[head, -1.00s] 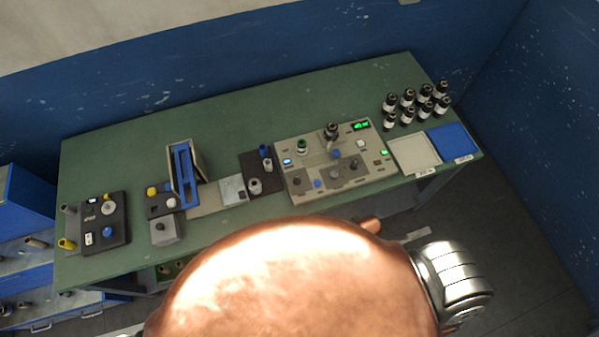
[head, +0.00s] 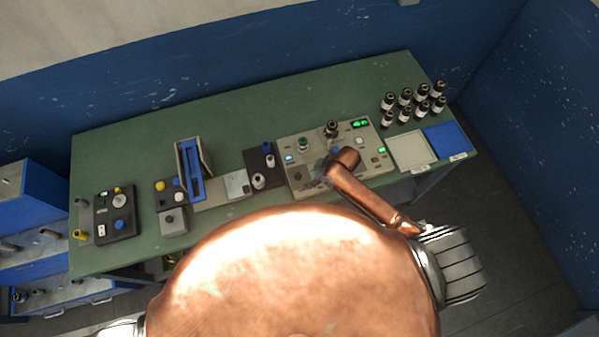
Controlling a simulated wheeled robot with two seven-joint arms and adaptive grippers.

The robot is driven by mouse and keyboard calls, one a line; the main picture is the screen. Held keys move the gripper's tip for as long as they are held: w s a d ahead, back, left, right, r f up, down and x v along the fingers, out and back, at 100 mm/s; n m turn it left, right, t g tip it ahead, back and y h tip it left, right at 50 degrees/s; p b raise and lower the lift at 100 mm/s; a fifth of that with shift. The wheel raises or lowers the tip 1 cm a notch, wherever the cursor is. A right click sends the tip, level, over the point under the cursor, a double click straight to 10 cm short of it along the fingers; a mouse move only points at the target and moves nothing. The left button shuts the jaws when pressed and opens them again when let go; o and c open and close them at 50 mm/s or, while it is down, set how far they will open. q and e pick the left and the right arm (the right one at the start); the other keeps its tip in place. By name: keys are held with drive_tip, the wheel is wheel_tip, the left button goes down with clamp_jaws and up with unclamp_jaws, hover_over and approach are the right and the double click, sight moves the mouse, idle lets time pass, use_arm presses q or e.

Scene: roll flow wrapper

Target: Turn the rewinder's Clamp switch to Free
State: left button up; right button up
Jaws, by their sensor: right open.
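A beige control panel (head: 305,180) with green and blue lit displays, knobs and dark posts stands on the right half of the green bench. A black panel (head: 122,229) with a white dial and yellow and blue knobs stands at the bench's left end. The labels are too small to read, so I cannot tell which control is the Clamp switch. My right gripper (head: 341,163) is open over the middle of the beige panel. My copper wrist hides most of its fingers and several controls beneath; contact cannot be told. My left gripper is out of view.
Several dark bottles (head: 405,98) stand at the back right, behind a pale tray (head: 412,150) and a blue tray (head: 449,139). A blue upright frame (head: 187,171) rises mid-left. The bench's back strip (head: 240,115) is clear. A blue wall runs behind.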

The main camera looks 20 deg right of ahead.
sight(298, 175)
drive_tip(key=w+a+r+n+g, duration=0.1)
drive_tip(key=w+r+n, duration=0.2)
drive_tip(key=w, duration=0.1)
drive_tip(key=shift+s+p+x, duration=0.2)
drive_tip(key=shift+p+x, duration=0.65)
drive_tip(key=shift+x, duration=2.95)
drive_tip(key=shift+a, duration=0.1)
drive_tip(key=shift+c, duration=0.2)
clamp_jaws()
